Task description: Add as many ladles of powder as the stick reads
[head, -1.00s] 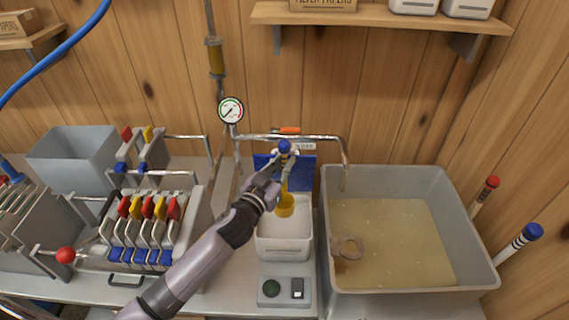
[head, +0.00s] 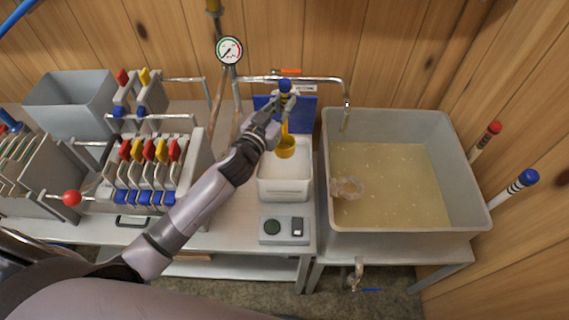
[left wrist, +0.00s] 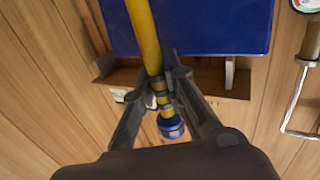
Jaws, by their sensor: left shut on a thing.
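My left gripper (head: 284,104) is shut on the handle of a yellow ladle (head: 285,148), below its blue end knob. The left wrist view also shows the fingers (left wrist: 163,85) around the yellow handle (left wrist: 143,32). The ladle hangs cup down over a white tub (head: 284,190) of white powder; I cannot tell whether the cup holds powder. A grey tank (head: 408,236) of cloudy yellowish liquid stands to the right. Two white sticks stand at its right side, one red-capped (head: 487,138) and one blue-capped with dark bands (head: 512,192). My right gripper is out of view.
A small grey box (head: 284,230) with a round dark spot lies in front of the tub. A metal spout pipe (head: 346,105) reaches over the tank's back left. A filter press (head: 150,165) with coloured handles stands left. A blue panel (head: 301,113) stands behind the tub.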

